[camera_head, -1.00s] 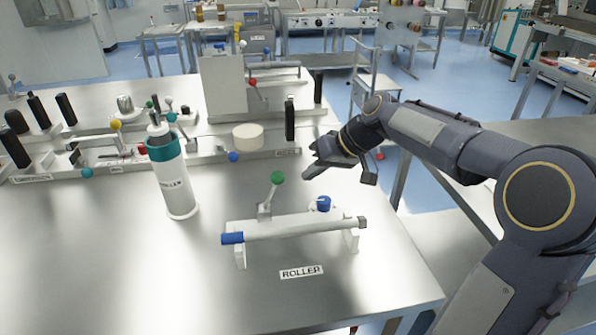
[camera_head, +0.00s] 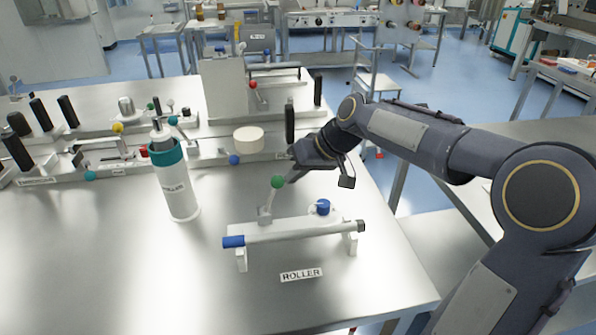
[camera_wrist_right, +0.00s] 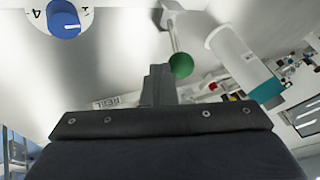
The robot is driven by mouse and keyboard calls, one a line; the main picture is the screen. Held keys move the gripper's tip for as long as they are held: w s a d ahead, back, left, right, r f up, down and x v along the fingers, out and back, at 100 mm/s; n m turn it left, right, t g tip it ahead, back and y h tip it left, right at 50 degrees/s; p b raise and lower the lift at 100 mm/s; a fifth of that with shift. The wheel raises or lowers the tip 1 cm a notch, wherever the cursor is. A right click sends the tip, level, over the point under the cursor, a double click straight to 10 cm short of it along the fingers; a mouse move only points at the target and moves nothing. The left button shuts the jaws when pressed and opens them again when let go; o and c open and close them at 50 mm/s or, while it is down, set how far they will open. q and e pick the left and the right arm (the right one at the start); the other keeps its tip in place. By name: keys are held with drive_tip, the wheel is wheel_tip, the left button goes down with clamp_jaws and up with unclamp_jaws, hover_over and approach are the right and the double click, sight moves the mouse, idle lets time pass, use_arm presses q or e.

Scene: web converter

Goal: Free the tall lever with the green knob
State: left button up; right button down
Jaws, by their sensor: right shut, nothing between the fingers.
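In the right wrist view the shut fingers (camera_wrist_right: 158,80) point up at the knob's left side. My left gripper is out of view.
The roller (camera_head: 300,232) with a blue end lies across the stand. A blue knob (camera_head: 323,207) sits behind it. A white bottle (camera_head: 178,190) with a teal collar stands to the left. Rails with several levers run behind. The front left table is clear.

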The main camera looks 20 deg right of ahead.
sight(280, 178)
drive_tip(key=a+h+p, duration=0.1)
drive_tip(key=p, duration=0.1)
drive_tip(key=a+r+p, duration=0.1)
drive_tip(key=p, duration=0.1)
drive_tip(key=a+r+h+p, duration=0.1)
drive_tip(key=p, duration=0.1)
drive_tip(key=shift+w+a+r+n+g+h, duration=0.2)
drive_tip(key=shift+w+r+n+g+h, duration=0.1)
drive_tip(key=shift+w+g, duration=0.1)
drive_tip(key=w+a+g+h+p, duration=0.1)
drive_tip(key=a+h+p, duration=0.3)
drive_tip(key=a+h, duration=0.1)
drive_tip(key=shift+w+a+f+n+g+p, duration=0.3)
drive_tip(key=shift+a+n, duration=0.1)
drive_tip(key=shift+a, duration=0.2)
drive_tip(key=shift+h, duration=0.3)
